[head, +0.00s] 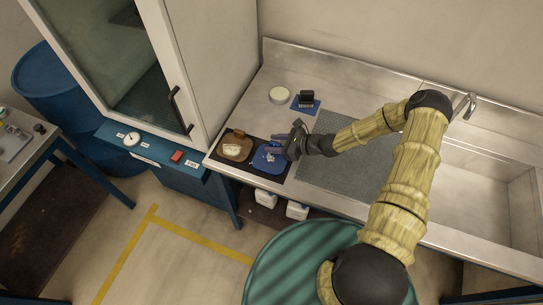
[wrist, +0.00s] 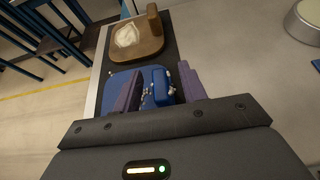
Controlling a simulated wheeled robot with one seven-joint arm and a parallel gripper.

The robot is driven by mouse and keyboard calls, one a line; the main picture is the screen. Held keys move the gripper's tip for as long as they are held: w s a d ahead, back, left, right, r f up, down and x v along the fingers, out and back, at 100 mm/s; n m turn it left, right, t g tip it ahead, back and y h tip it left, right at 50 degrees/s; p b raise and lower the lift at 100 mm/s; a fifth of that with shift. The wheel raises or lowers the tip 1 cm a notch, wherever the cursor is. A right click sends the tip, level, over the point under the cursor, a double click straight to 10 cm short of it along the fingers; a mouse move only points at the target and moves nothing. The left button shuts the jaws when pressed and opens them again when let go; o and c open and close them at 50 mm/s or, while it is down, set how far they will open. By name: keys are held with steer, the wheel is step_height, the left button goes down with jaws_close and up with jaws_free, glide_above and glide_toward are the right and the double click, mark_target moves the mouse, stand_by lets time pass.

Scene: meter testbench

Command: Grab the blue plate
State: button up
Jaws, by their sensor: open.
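The blue plate (head: 268,161) lies on a dark mat at the left front of the metal counter. In the wrist view the blue plate (wrist: 117,82) shows behind my left finger, with a raised blue block on its right side and small pale metallic bits around that block. My gripper (head: 286,149) is over the plate's right side. In the wrist view my gripper (wrist: 160,88) is open, with purple fingers on either side of the raised block. I cannot tell whether either finger touches it. The lower part of the plate is hidden by my gripper.
A brown plate (head: 235,147) with a whitish piece on it sits left of the blue plate. A round pale dish (head: 278,95) and a black item on a blue pad (head: 305,106) stand behind. A grey ribbed mat (head: 345,165) and a sink (head: 480,205) lie right.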

steer(key=shift+c, duration=0.4)
jaws_close()
steer(key=shift+r, duration=0.2)
steer(key=shift+r+b, duration=1.4)
steer(key=shift+r, duration=3.5)
